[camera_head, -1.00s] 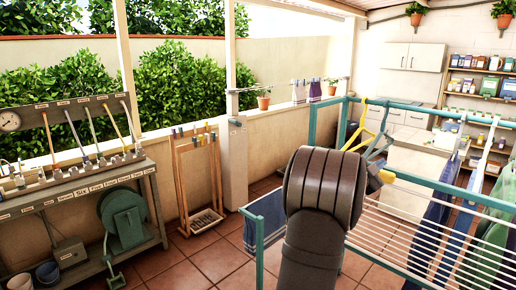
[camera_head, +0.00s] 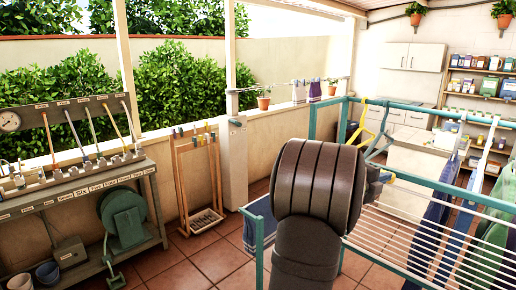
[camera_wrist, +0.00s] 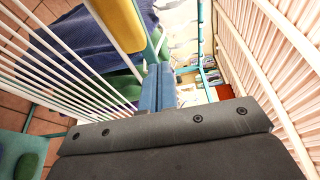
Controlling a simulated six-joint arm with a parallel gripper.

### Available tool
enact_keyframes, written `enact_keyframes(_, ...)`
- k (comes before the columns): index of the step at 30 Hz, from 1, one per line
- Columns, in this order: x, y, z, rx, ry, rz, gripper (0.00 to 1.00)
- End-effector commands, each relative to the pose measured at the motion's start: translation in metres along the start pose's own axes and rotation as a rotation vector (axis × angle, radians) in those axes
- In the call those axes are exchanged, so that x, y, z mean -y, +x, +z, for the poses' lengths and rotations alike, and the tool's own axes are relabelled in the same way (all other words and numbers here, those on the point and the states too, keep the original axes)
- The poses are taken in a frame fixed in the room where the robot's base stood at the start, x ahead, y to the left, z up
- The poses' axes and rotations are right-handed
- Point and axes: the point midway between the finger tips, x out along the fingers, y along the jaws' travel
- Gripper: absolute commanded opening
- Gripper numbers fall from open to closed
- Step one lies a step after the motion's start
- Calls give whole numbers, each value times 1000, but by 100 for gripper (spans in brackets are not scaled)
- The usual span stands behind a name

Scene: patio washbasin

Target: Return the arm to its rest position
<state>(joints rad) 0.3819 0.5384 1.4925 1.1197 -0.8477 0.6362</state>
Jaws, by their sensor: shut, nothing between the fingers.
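My arm (camera_head: 318,185) stands in the front middle of the head view, beside the teal drying rack (camera_head: 440,187). Its thick dark joint hides most of what lies behind it, including my gripper's fingertips. In the wrist view my gripper (camera_wrist: 159,86) shows two blue fingers side by side, closed together with nothing between them. The dark gripper body fills the bottom of that view. White rack bars (camera_wrist: 65,60) and a blue cloth (camera_wrist: 75,40) lie beyond the fingers on the left.
Garments (camera_head: 430,235) hang on the rack at right. A tool bench (camera_head: 75,205) stands at left. A wooden stand (camera_head: 197,180) and a post (camera_head: 233,165) are behind the arm. Tiled floor (camera_head: 215,262) is clear between bench and rack.

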Motion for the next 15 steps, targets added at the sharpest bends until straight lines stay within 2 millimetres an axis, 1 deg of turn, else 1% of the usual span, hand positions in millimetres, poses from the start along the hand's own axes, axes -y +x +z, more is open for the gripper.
enact_keyframes(1, 0, -6, 0, 1, -1, 0, 0)
enact_keyframes(3, 0, -11, 1, 2, -1, -1, 0)
enact_keyframes(6, 0, -15, 0, 1, -2, 0, 0)
enact_keyframes(15, 0, -16, 0, 1, -3, -1, 0)
